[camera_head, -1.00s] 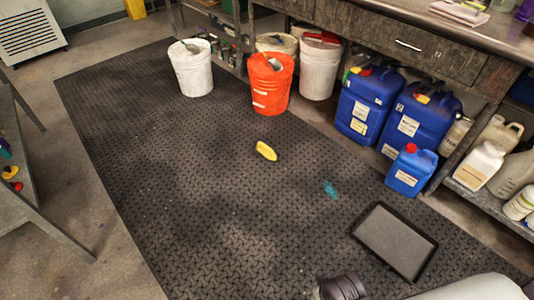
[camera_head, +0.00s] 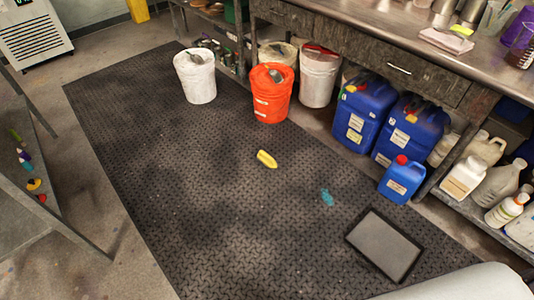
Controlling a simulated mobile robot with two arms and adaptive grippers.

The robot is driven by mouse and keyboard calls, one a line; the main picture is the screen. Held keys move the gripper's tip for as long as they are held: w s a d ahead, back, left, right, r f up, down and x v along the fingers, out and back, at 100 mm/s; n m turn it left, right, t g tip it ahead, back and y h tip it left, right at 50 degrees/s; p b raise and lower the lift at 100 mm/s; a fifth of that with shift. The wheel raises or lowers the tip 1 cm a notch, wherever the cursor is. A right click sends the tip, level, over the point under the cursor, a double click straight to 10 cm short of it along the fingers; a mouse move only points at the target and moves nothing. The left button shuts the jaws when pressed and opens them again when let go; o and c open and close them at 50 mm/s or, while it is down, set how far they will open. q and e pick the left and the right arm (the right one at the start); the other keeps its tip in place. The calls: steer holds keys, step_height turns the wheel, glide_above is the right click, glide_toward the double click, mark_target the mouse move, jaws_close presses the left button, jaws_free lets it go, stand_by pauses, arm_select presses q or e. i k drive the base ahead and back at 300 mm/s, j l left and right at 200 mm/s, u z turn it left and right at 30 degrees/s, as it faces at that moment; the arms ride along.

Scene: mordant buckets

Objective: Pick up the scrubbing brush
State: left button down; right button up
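A small yellow object (camera_head: 266,159) lies on the dark rubber floor mat (camera_head: 160,150), near its middle. A small teal object (camera_head: 327,197) lies flat on the mat to its right and nearer to me. Either could be the scrubbing brush; no bristles can be made out at this size. A pale grey part of my arm shows at the bottom right. Neither of my grippers is in view.
A shallow black tray (camera_head: 349,238) lies on the mat at the right. White (camera_head: 197,80) and orange (camera_head: 271,101) buckets and blue jugs (camera_head: 362,112) line the workbench (camera_head: 400,55). A shelf stands left.

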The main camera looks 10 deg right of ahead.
mark_target(267, 160)
steer(key=i+l+u, duration=0.1)
steer(key=i+l, duration=0.15)
steer(key=i, duration=0.3)
steer(key=i+l, duration=0.3)
steer(key=i, duration=0.25)
steer(key=i+l+u, duration=0.15)
steer(key=i+l, duration=0.15)
steer(key=i, duration=0.25)
